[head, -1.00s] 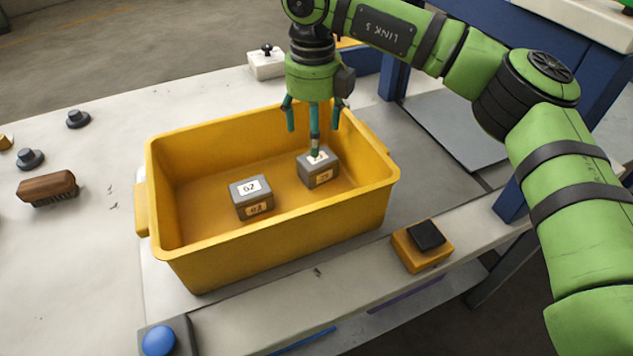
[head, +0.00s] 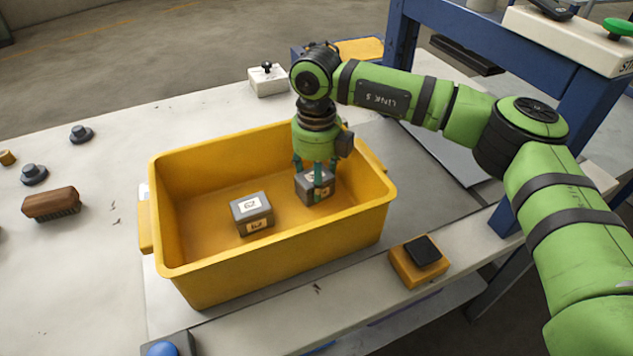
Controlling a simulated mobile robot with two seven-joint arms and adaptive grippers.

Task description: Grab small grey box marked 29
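Two small grey boxes with white labels lie in a yellow tote. The left box (head: 252,215) has a top label that reads like 62 from here, or 29 if upside down. The right box (head: 303,189) is partly hidden by my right gripper (head: 317,180), so its labels are not readable. The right gripper is lowered over that box, with teal fingers around it and one finger in front of its near face. Whether the fingers press on it cannot be told. The box appears still on the tote floor. My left gripper is not in view.
The yellow tote (head: 205,288) has high walls around the boxes and the gripper. An orange block with a black top (head: 418,260) stands to its right, a brown brush (head: 51,203) to its left. A white switch box (head: 267,80) sits behind. Blue frame posts (head: 572,118) rise at right.

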